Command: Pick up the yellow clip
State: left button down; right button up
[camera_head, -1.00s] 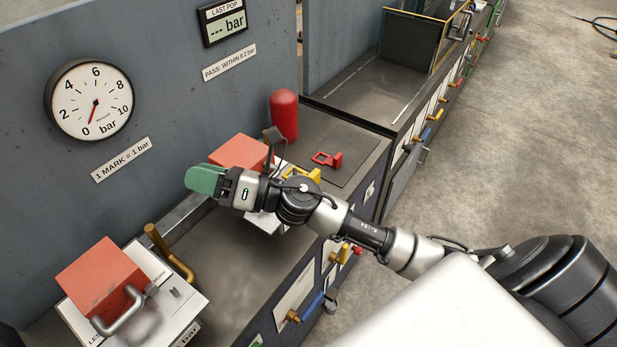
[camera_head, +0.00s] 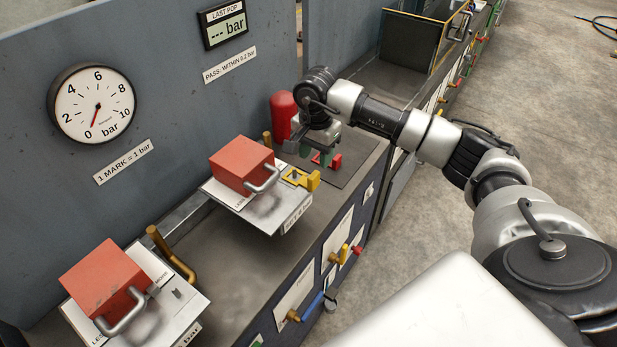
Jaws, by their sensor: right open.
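The yellow clip (camera_head: 301,180) lies at the right edge of the far white plate, next to a red block. My right gripper (camera_head: 316,157) points down just behind and above the clip, close to a red clip (camera_head: 335,161) on the dark mat. Its green-tipped fingers are apart with nothing seen between them. The red clip is partly hidden behind the fingers. I cannot tell whether the fingers touch it. My left gripper is not in view.
The far red block (camera_head: 242,165) with a metal handle sits on a white plate (camera_head: 265,215). A similar red block (camera_head: 103,280) stands at the lower left beside a brass pipe (camera_head: 170,252). A red cylinder (camera_head: 283,115) stands behind my gripper.

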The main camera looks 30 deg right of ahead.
aim_at(314, 175)
notch_tip(314, 175, down, 2)
jog(key=shift+f, duration=0.1)
jog(key=shift+a+f+p, duration=0.1)
jog(key=shift+f+p, duration=0.4)
jog(key=shift+p, duration=0.2)
notch_tip(314, 175, down, 4)
jog(key=shift+a+r+p, duration=0.1)
jog(key=shift+r+p, duration=0.1)
jog(key=shift+p, duration=0.85)
jog(key=shift+f, duration=0.5)
grip_shut()
